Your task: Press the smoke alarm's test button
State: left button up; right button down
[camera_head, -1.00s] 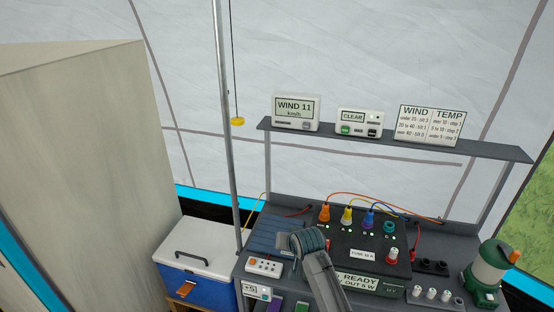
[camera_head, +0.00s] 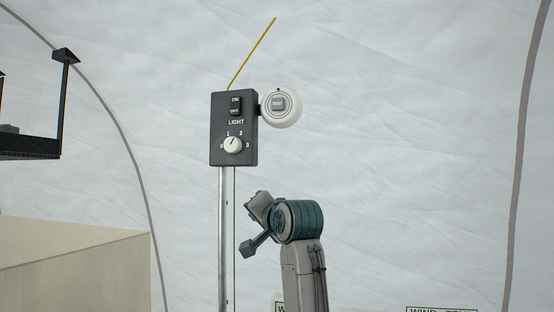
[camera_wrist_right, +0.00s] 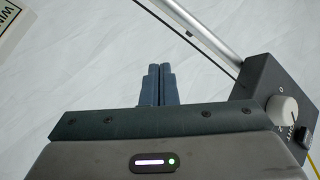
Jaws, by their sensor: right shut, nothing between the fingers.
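The smoke alarm (camera_head: 281,108) is a round white disc on the right side of a dark control box on the pole. In the right wrist view my right gripper (camera_wrist_right: 159,68) is shut and empty, pointing towards the pale tent wall. The alarm does not show there. My left gripper is not in view.
The dark light box (camera_head: 234,128), with a switch and white dial, tops a metal pole (camera_head: 223,240). It also shows close at the right in the wrist view (camera_wrist_right: 262,82). A yellow rod (camera_head: 253,52) rises above it. A pale cabinet (camera_head: 75,265) stands lower left.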

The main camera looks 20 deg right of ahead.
aim_at(278, 100)
jog(key=s+r+t, duration=0.1)
jog(key=s+r, duration=0.3)
jog(key=r, duration=0.4)
jog(key=s+a+r+t+y+p, duration=0.1)
jog(key=s+r, duration=0.4)
jog(key=r, duration=0.4)
jog(key=s+a+r+m+t, duration=0.1)
jog(key=s+r, duration=0.4)
jog(key=r, duration=0.3)
jog(key=shift+s+a+r+y+p, duration=0.25)
jog(key=shift+r+y+p, duration=0.05)
jog(key=shift+r+p, duration=0.1)
jog(key=shift+w, duration=0.1)
jog(key=shift+w+d+p, duration=0.4)
jog(key=shift+w+d, duration=0.4)
jog(key=shift+w, duration=0.4)
jog(key=shift+w+d+p, duration=0.4)
jog(key=shift+w+d, duration=0.45)
jog(key=shift+w, duration=0.3)
jog(key=shift+w+d+p, duration=0.4)
jog(key=shift+w+d, duration=0.4)
jog(key=shift+w, duration=0.4)
jog(key=shift+w+d, duration=0.1)
jog(key=shift+w, duration=0.05)
